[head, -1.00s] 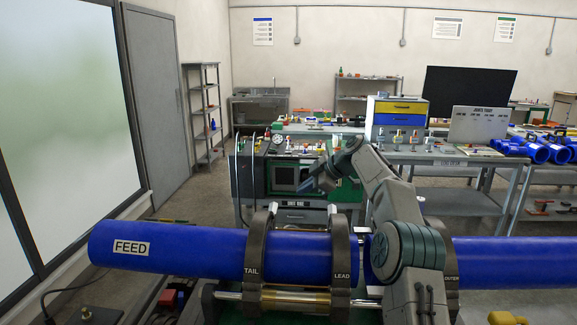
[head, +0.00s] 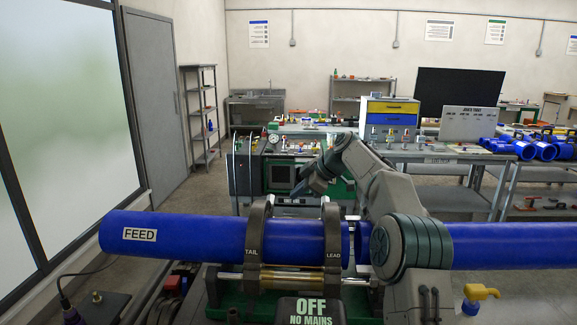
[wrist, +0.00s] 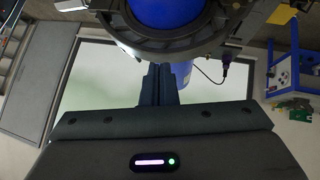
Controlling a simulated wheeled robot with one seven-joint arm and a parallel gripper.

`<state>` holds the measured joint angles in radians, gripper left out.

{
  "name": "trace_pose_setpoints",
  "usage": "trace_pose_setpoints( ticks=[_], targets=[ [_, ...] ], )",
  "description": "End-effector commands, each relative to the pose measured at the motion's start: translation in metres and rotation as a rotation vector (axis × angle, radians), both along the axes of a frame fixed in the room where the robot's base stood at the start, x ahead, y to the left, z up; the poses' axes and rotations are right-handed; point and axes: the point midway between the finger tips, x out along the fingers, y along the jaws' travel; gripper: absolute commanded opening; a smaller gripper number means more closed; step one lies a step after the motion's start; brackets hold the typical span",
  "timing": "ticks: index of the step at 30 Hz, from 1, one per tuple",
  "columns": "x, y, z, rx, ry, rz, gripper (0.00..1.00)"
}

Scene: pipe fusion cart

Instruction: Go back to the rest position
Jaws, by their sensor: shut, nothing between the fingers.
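My gripper (head: 306,186) hangs at the end of my bent arm in the head view, pointing down and left, in front of the fusion machine's control box. In the wrist view its two dark fingers (wrist: 162,78) are together with nothing between them. The blue pipe marked FEED (head: 180,234) lies level across the cart, held in dark clamp rings marked TAIL (head: 255,240) and LEAD (head: 332,245). Another blue pipe (head: 500,245) continues at right, partly behind my arm. In the wrist view a dark clamp ring (wrist: 205,35) and blue pipe (wrist: 155,10) show beyond the fingers.
A black sign reading OFF NO MAINS (head: 310,310) stands in front of the clamps. A yellow-handled tool (head: 480,296) is at lower right. The green-framed control box (head: 283,178) stands behind the pipe. A grey bench (head: 425,155) is behind at right. Open floor shows at left.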

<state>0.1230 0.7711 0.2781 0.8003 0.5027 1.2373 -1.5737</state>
Motion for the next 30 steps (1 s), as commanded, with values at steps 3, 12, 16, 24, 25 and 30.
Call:
trace_pose_setpoints(
  ticks=[3,12,16,24,25,30],
  targets=[
    [-0.015,0.001,0.007,-0.021,0.037,-0.045,0.0],
    [-0.081,-0.007,0.023,-0.102,0.18,-0.265,0.0],
    [-0.124,-0.016,0.026,-0.137,0.247,-0.405,0.0],
    [-0.221,-0.045,0.019,-0.177,0.352,-0.716,0.0],
    [-0.233,-0.049,0.017,-0.178,0.362,-0.752,0.0],
    [-0.299,-0.07,0.001,-0.173,0.41,-0.951,0.0]
  ],
)
